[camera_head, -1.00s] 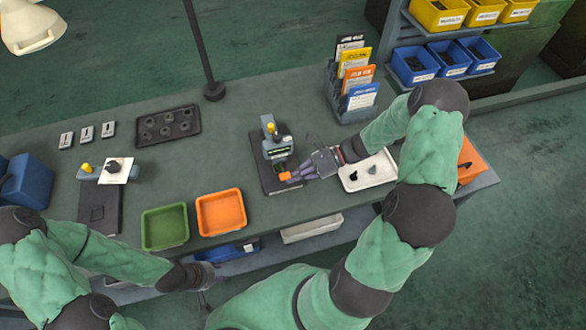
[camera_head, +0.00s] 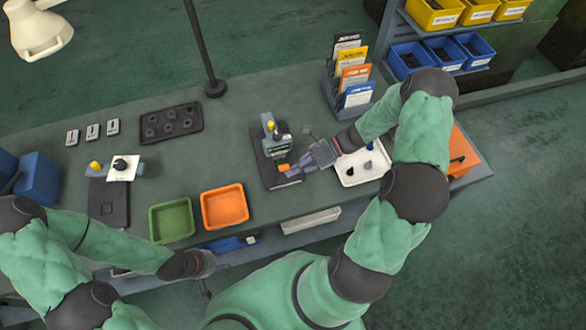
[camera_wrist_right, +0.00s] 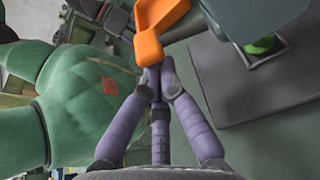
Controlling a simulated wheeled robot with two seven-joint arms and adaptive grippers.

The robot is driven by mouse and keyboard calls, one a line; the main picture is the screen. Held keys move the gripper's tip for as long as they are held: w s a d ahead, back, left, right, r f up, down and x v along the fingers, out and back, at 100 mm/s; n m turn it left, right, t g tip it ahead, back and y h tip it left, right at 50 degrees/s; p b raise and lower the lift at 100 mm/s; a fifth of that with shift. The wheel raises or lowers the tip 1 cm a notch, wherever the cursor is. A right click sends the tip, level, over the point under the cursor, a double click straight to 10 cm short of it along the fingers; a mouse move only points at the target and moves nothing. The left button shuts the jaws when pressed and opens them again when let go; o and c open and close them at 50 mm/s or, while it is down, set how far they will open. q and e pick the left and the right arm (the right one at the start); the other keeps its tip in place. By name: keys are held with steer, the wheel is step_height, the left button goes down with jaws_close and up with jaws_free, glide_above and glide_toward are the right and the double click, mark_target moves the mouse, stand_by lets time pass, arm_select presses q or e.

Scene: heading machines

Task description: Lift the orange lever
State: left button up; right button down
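The orange lever (camera_head: 284,168) is on the front of the small grey machine (camera_head: 268,125) with a yellow knob, standing on a dark plate in the middle of the bench. No grip around the lever can be made out. My left gripper (camera_head: 207,264) hangs near the bench's front edge, away from the lever; its fingers are unclear.
A green bin (camera_head: 172,220) and an orange bin (camera_head: 224,207) stand left of the machine. A white tray (camera_head: 362,180) with dark small parts lies right, beside my right arm. A second machine (camera_head: 120,168) stands further left. A card rack (camera_head: 350,78) stands behind.

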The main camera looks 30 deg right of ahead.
steer(key=shift+r, duration=0.15)
steer(key=v, duration=1.2)
steer(key=shift+d, duration=0.15)
steer(key=shift+f, duration=0.2)
